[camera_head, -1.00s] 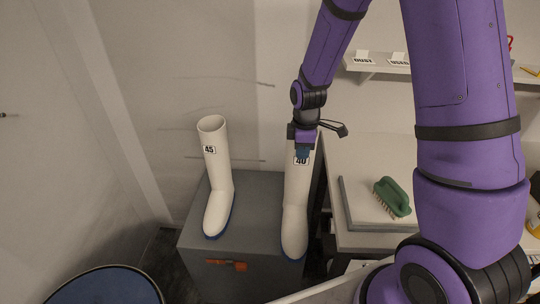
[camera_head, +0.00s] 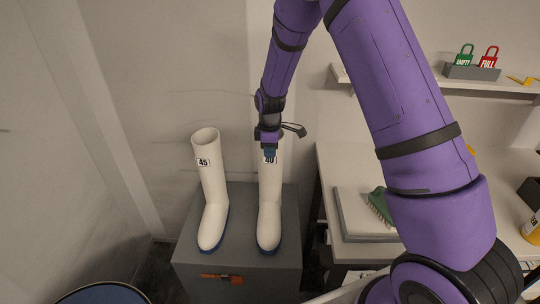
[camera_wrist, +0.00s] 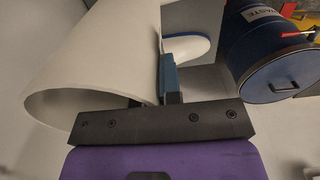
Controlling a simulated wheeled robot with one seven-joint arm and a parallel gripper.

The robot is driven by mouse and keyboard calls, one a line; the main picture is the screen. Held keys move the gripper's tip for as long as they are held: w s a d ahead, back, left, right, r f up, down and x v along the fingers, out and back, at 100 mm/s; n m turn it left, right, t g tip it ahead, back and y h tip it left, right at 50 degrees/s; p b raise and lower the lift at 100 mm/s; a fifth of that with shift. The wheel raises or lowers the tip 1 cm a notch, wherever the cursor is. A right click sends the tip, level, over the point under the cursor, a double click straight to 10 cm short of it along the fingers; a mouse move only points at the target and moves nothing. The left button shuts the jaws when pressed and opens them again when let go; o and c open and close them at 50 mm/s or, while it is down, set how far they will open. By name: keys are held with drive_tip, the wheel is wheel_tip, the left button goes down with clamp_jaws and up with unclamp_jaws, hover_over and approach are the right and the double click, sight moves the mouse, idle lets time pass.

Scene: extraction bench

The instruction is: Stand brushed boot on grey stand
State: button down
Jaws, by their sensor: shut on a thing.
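A white boot labelled 40 (camera_head: 270,200) with a blue sole is upright over the right part of the grey stand (camera_head: 236,262). Its sole looks level with the stand's top, but I cannot tell whether it bears on it. My gripper (camera_head: 269,153) is shut on the upper shaft of this boot. In the wrist view, the boot's white shaft (camera_wrist: 95,65) fills the left, beside a blue finger. A second white boot labelled 45 (camera_head: 211,190) stands upright on the stand's left part, apart from the held boot. I cannot tell from their surfaces which is brushed.
A bench (camera_head: 335,165) to the right carries a grey-edged slab (camera_head: 355,222) with a green brush (camera_head: 378,203). A blue waste bin (camera_head: 103,296) stands at lower left, also in the wrist view (camera_wrist: 285,72). A wall shelf (camera_head: 425,80) holds green and red tags.

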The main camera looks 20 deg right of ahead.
drive_tip(key=shift+f, duration=0.95)
drive_tip(key=c, duration=1.3)
unclamp_jaws()
wheel_tip(320, 180, up, 12)
drive_tip(key=shift+r, duration=0.25)
